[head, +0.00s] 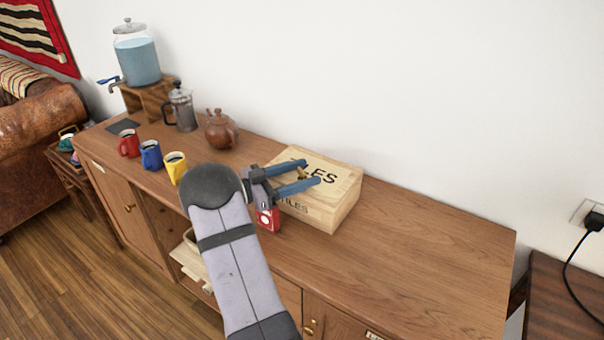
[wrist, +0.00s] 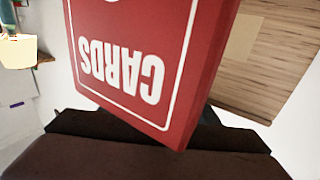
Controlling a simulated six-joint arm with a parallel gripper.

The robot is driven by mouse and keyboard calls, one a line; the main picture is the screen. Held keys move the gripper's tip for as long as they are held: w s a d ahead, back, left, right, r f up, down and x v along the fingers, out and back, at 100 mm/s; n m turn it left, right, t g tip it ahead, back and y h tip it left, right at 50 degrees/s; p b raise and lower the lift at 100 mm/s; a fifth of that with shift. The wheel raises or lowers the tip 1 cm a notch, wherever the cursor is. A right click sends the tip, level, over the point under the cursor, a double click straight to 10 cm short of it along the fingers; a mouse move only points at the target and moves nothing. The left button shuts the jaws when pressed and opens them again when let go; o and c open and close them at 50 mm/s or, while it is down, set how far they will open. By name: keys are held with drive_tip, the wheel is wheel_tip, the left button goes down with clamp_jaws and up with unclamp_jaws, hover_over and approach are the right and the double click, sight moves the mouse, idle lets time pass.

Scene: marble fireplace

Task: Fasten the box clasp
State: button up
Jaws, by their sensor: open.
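The light wooden box (head: 345,203) with "TILES" lettering sits on the cabinet top, lid down as far as I can see. A small brass piece (head: 302,173), perhaps the clasp, shows on the lid between my fingers. My gripper (head: 311,172) is open, its two blue fingers reaching over the lid from the left. I cannot tell whether they touch it. Nothing is visibly held. The wrist view is mostly filled by a red card pack (wrist: 150,60), and the clasp is not visible there.
The card pack also shows in the head view (head: 268,219), close by the box's front-left side, under my wrist. Yellow (head: 175,167), blue (head: 151,155) and red (head: 129,144) mugs and a brown teapot (head: 221,129) stand left. The cabinet top (head: 430,240) is clear on the right.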

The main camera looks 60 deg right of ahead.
drive_tip(key=shift+b+v, duration=0.65)
drive_tip(key=shift+v, duration=2.95)
drive_tip(key=shift+d+r, duration=0.15)
drive_tip(key=shift+r, duration=0.1)
drive_tip(key=c, duration=0.7)
drive_tip(key=s+d+r+n+t+h+p, duration=0.3)
drive_tip(key=d+r+n+t+h+p, duration=0.1)
drive_tip(key=d+r+n+t+p, duration=1.1)
drive_tip(key=shift+c, duration=0.2)
drive_tip(key=s+a+f+n+t+y+p, duration=0.3)
drive_tip(key=s+a+f+t+y+p, duration=0.4)
drive_tip(key=a+f+y, duration=0.5)
drive_tip(key=shift+g, duration=0.6)
drive_tip(key=shift+a+x, duration=0.15)
drive_tip(key=shift+x, duration=1.2)
drive_tip(key=shift+a+x, duration=0.15)
drive_tip(key=shift+x, duration=1.2)
